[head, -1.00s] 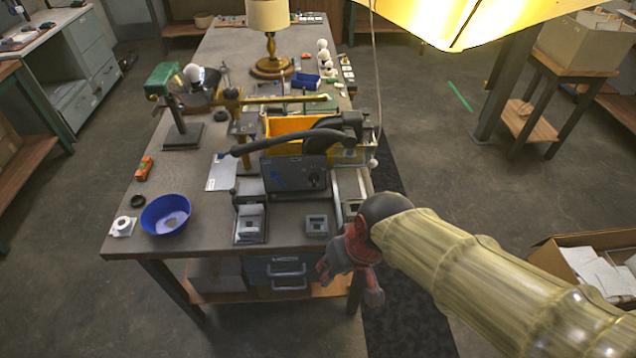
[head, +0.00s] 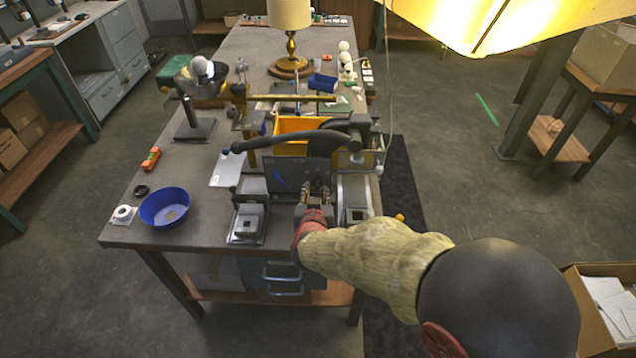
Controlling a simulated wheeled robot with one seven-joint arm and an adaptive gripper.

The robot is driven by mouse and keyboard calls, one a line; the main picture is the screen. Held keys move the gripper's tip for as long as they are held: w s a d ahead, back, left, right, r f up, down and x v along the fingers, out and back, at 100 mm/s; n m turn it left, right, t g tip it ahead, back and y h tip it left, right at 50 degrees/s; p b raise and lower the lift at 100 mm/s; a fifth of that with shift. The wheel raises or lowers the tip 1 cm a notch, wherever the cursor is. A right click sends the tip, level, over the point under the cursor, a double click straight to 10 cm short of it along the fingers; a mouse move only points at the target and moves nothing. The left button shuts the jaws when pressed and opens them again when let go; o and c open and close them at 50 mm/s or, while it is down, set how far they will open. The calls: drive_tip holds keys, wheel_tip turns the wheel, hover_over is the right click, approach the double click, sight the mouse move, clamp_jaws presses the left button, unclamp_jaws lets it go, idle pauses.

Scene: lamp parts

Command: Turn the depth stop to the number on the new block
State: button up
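A dark upright panel (head: 282,174) with a blue mark stands on the front of the bench machine under a long black lever (head: 290,140). My gripper (head: 316,190) is at the right part of this panel and covers the round knob there. Its fingers are small and partly hidden, so I cannot tell whether they are open or touch the knob. A grey block (head: 249,222) with a square recess sits in a holder left of my gripper. Another piece with a dark square opening (head: 357,215) is right of my gripper. No number is readable on either.
A blue bowl (head: 165,208), a white round fitting (head: 124,214) and an orange item (head: 151,158) lie on the left of the bench (head: 215,160). A yellow bin (head: 290,145) is behind the panel. A lit lampshade (head: 480,20) hangs at upper right.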

sight(317, 182)
drive_tip(key=b+x, duration=0.2)
drive_tip(key=x, duration=0.5)
drive_tip(key=shift+w+f, duration=0.1)
drive_tip(key=shift+f, duration=0.15)
drive_tip(key=shift+c, duration=0.2)
drive_tip(key=shift+r, duration=0.1)
clamp_jaws()
